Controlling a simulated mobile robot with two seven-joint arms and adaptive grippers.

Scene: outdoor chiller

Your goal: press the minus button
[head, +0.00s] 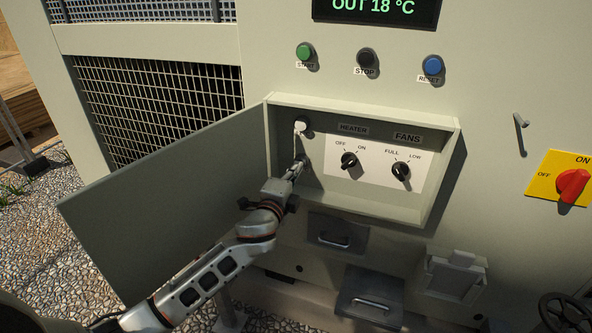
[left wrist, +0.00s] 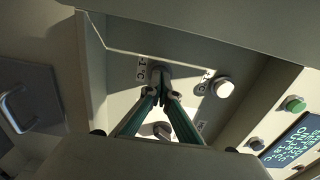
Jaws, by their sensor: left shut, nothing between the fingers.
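An open shallow box on the machine front holds two round buttons at its left side. The upper one is a white button (head: 301,124); it also shows in the left wrist view (left wrist: 224,88), right of my fingertips. The lower button (left wrist: 160,71) is mostly hidden behind my fingertips, with a small label (left wrist: 141,68) beside it, too blurred to read fully. My left gripper (head: 299,166) is shut and empty. Its fingertips, also in the left wrist view (left wrist: 159,92), are at the lower button; I cannot tell whether they touch it. My right gripper is not in view.
The box door (head: 170,205) hangs open to the left, beside my left arm. The heater knob (head: 349,160) and fans knob (head: 401,170) are right of my gripper. Start (head: 304,51), stop (head: 367,57) and reset (head: 432,65) buttons are above the box.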

